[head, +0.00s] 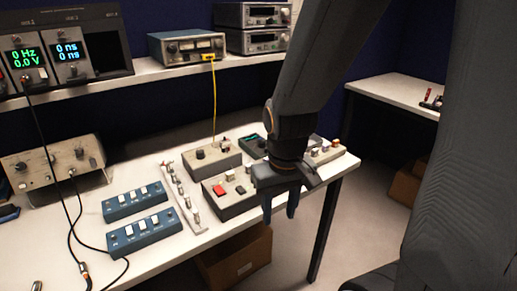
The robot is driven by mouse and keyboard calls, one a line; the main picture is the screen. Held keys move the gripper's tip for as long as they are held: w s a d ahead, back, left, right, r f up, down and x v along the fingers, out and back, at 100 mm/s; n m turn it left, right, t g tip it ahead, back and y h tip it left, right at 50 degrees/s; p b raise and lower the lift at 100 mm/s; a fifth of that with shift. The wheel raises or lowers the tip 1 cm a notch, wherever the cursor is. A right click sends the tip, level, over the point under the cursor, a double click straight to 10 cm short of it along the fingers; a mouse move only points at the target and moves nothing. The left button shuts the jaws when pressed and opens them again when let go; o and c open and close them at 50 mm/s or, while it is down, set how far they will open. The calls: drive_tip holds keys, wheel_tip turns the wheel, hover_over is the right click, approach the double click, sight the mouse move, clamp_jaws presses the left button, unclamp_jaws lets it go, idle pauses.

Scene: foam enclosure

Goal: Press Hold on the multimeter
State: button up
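My gripper (279,214) points down near the front edge of the white bench, at the right end of a grey control box (229,199) with a red button. Its two fingers are apart with nothing seen between them. A dark device with a greenish screen (251,144) lies behind my gripper and is partly hidden by my arm; it may be the multimeter, but it is too small to be sure. A Hold button cannot be made out in this view.
Two blue switch boxes (136,202) and a pale strip with knobs (180,193) lie on the bench (195,247). Another grey box (211,157) stands behind. Instruments line the shelf (150,77) above, with a yellow cable (214,100) hanging down. A cardboard box (240,262) is below.

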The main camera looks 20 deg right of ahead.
clamp_jaws()
idle(1.5)
